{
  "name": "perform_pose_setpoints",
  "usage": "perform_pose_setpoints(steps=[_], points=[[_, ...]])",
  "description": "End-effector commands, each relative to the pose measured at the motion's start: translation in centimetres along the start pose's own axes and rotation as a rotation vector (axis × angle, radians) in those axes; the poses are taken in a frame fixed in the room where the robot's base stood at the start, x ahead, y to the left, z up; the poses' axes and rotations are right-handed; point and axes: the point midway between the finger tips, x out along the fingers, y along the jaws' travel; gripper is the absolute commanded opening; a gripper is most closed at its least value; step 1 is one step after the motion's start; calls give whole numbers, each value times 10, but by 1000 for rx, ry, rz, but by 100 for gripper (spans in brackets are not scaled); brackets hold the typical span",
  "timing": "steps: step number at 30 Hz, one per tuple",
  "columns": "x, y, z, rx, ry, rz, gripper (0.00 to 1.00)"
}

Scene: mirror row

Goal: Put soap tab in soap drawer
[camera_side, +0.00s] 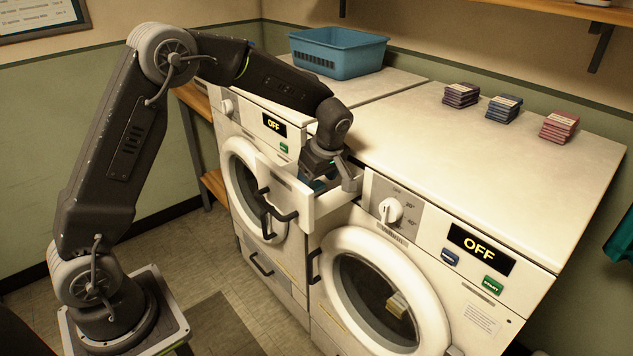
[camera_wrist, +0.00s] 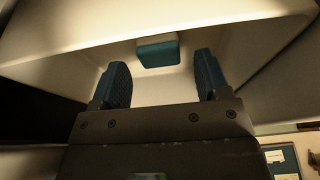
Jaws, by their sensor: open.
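The soap drawer (camera_side: 314,205) is pulled out from the front of the right washing machine. My gripper (camera_side: 327,181) reaches down into it. In the wrist view my gripper (camera_wrist: 160,85) is open, with its two blue-padded fingers apart and nothing between them. A teal and white block, which looks like the soap tab (camera_wrist: 158,52), lies in the drawer (camera_wrist: 75,47) just beyond the fingertips, apart from both. In the side view the tab is not clearly visible behind the fingers and drawer wall.
Three small stacks stand on the right machine's top: dark purple (camera_side: 461,95), blue (camera_side: 503,108) and pink (camera_side: 558,126). A blue basket (camera_side: 338,51) sits on the left machine. Both displays read OFF. The right machine's round door (camera_side: 385,290) is closed. The machine top's middle is clear.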

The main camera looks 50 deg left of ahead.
Motion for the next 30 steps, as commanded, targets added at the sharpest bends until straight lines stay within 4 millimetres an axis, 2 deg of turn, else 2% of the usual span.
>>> perform_pose_setpoints(steps=[6, 12, 16, 23, 26, 29, 30], points=[[-49, 1, 0, 0, 0, 7, 69], [-85, 1, 0, -1, -1, 6, 69], [-99, 0, 0, 0, -1, 3, 69], [-108, -2, 0, 12, -3, 6, 69], [-119, -14, -2, 78, -16, 30, 69], [-140, -40, -2, 222, -40, 83, 69], [-148, -55, -2, 298, -50, 113, 69]])
